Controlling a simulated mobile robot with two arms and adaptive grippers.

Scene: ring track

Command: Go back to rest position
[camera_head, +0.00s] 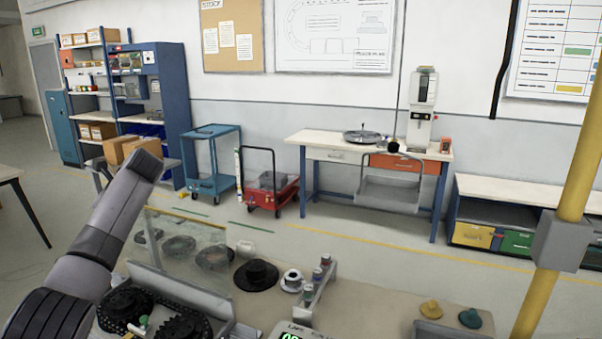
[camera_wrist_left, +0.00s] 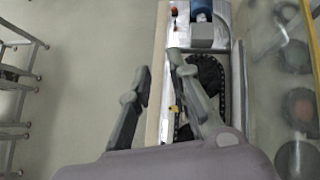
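My left arm (camera_head: 110,220) comes in from the lower left of the head view and reaches up over the left end of the workbench (camera_head: 380,290). Its gripper is not clearly seen there. In the left wrist view my left gripper (camera_wrist_left: 159,62) has its two fingers apart with nothing between them. The fingers hang over the bench's edge and the black toothed track (camera_wrist_left: 207,78). My right arm and right gripper are in neither view.
Black toothed wheels (camera_head: 185,325) lie at the bench's left end, beside a clear upright panel (camera_head: 185,245). A black hat-shaped part (camera_head: 256,274), a white spool (camera_head: 292,280) and a small rack (camera_head: 318,280) stand to the right. A yellow post (camera_head: 570,190) rises at far right.

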